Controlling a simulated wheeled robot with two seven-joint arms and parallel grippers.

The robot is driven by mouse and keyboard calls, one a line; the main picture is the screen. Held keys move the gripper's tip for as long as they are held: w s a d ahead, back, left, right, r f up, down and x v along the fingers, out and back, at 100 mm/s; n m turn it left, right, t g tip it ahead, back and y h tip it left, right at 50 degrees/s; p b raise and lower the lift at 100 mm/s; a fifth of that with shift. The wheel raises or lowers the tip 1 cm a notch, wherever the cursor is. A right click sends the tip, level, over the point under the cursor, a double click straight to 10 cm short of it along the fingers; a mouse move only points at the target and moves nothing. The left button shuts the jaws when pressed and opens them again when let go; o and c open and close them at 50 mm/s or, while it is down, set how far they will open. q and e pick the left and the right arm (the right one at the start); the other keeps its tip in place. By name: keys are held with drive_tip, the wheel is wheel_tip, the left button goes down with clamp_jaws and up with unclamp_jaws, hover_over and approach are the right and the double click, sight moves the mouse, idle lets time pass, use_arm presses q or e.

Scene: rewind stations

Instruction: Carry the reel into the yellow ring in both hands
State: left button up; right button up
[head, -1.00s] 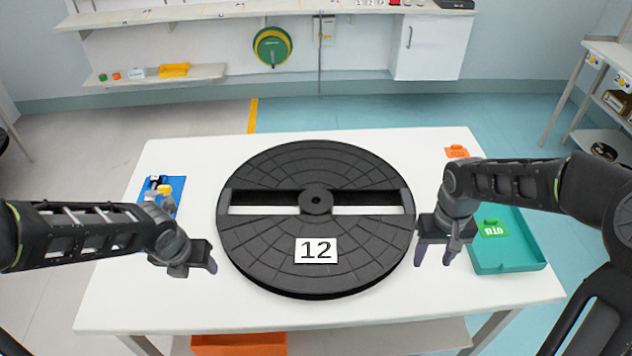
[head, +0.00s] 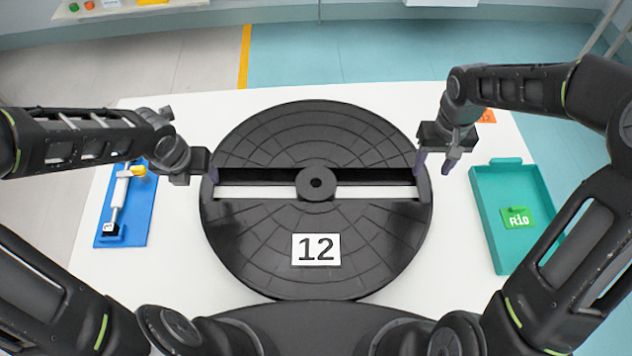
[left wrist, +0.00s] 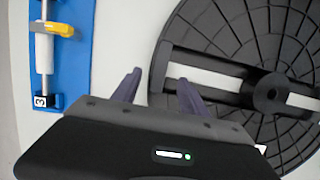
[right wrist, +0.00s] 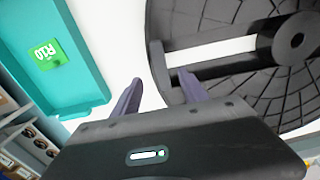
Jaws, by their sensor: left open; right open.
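The reel (head: 316,245), a large black disc with a hub, a slot across its middle and a white label "12", lies flat on the white table. My left gripper (head: 207,178) is open at the reel's left edge, beside the left end of the slot. In the left wrist view its fingers (left wrist: 155,92) straddle the rim, one outside and one over the slot side. My right gripper (head: 434,167) is open at the right edge. In the right wrist view its fingers (right wrist: 160,92) lie either side of the rim. I cannot tell whether they touch it. No yellow ring shows.
A blue board (head: 135,215) with a clamp-like tool lies on the left of the table. A teal tray (head: 490,225) with a green card (head: 517,217) sits on the right. An orange card (head: 487,117) is behind my right gripper. A yellow floor strip (head: 244,55) runs behind the table.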

sight(208, 183)
use_arm(q)
drive_tip(key=shift+x, duration=3.95)
use_arm(e)
drive_tip(key=shift+f, duration=3.95)
use_arm(q)
drive_tip(key=shift+w, duration=0.1)
clamp_jaws()
use_arm(e)
clamp_jaws()
use_arm(q)
drive_tip(key=shift+r, duration=0.15)
use_arm(e)
drive_tip(key=shift+w+r, duration=0.1)
drive_tip(key=shift+w, duration=0.05)
